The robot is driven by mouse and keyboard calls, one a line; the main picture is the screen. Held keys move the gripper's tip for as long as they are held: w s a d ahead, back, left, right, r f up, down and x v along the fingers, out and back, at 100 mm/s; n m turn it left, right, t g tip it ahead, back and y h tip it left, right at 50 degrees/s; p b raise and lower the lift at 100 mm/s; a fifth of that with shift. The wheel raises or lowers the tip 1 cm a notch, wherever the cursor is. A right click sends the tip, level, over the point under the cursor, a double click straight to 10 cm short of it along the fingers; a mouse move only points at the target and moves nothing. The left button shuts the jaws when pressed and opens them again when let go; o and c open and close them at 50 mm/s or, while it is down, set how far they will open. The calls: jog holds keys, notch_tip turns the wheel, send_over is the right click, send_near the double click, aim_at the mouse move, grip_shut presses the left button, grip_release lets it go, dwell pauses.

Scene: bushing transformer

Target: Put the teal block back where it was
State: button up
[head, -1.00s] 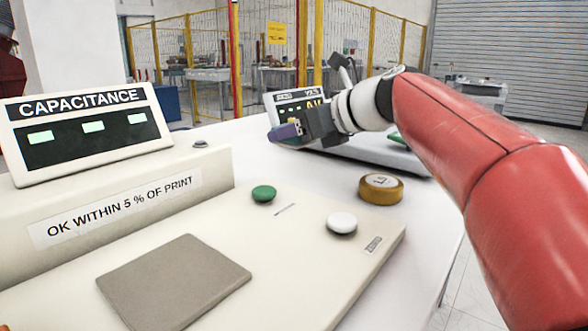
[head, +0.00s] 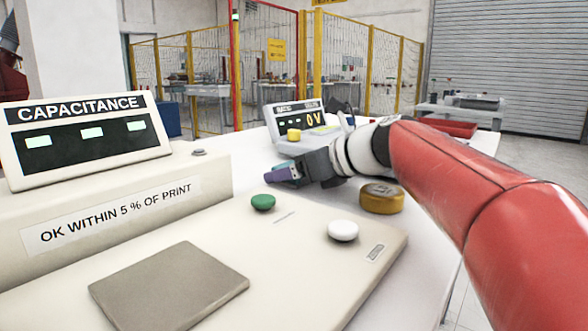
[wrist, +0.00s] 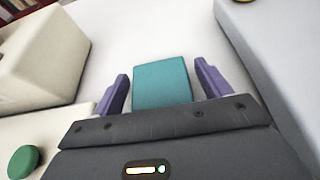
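The teal block (wrist: 161,86) shows in the wrist view on or just above the white table top, between the two purple fingers of my gripper (wrist: 162,70). The fingers stand on either side of it, with a narrow gap visible at each side. In the head view my gripper (head: 284,174) is low over the table, behind the green button and in front of the far instrument.
The capacitance meter (head: 85,140) and its beige base with a grey plate (head: 168,286), green button (head: 262,202) and white button (head: 343,231) fill the front left. A gold disc (head: 381,200) is right of my gripper. The far instrument (head: 298,118) stands behind.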

jog(key=shift+r, duration=0.15)
jog(key=v, duration=1.1)
jog(key=shift+s+d+r+p, duration=0.25)
jog(key=shift+p, duration=0.15)
jog(key=shift+d, duration=0.1)
